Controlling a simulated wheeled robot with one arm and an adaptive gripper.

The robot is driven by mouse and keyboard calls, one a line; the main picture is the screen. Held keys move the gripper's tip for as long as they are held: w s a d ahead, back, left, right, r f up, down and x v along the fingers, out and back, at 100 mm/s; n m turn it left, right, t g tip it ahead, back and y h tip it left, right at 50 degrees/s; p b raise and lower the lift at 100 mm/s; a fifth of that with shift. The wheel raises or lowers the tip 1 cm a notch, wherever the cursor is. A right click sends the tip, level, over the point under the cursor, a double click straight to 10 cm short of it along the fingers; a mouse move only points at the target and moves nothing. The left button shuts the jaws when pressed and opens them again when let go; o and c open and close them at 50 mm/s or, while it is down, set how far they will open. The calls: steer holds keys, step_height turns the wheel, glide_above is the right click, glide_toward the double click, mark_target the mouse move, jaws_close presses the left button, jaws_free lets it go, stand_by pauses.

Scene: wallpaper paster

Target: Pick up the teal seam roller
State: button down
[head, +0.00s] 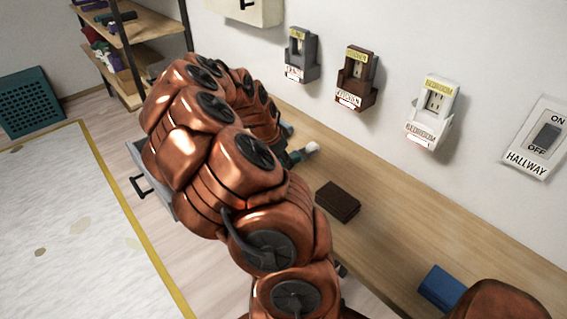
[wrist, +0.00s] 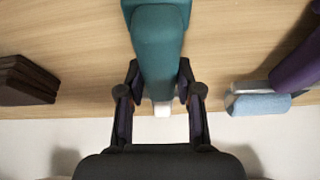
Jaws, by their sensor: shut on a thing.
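The teal seam roller (wrist: 158,45) fills the upper middle of the wrist view. Its teal body runs down between my fingers, with a small white part (wrist: 162,108) at its lower end. My gripper (wrist: 159,78) is shut on it, one dark finger on each side. In the head view my copper arm hides most of the gripper. A teal part of the roller (head: 294,157) and a white end (head: 312,148) show just right of the arm, over the wooden bench. I cannot tell whether the roller still touches the bench.
A dark brown block (head: 338,201) and a blue block (head: 441,287) lie on the wooden bench (head: 400,243). A purple thing (wrist: 297,62) with a light blue part (wrist: 258,104) is at the right in the wrist view. Outlet holders (head: 432,112) line the wall behind.

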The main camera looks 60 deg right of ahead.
steer(key=shift+r, duration=0.1)
steer(key=shift+d+r, duration=0.1)
steer(key=shift+r, duration=0.55)
steer(key=shift+b+v, duration=0.4)
steer(key=shift+v, duration=0.65)
steer(key=w+a+r+b, duration=0.1)
steer(key=w+a, duration=0.9)
steer(key=w, duration=0.1)
steer(key=shift+w+a+r+b, duration=0.2)
steer(key=shift+r+b, duration=0.1)
steer(key=shift+b, duration=0.1)
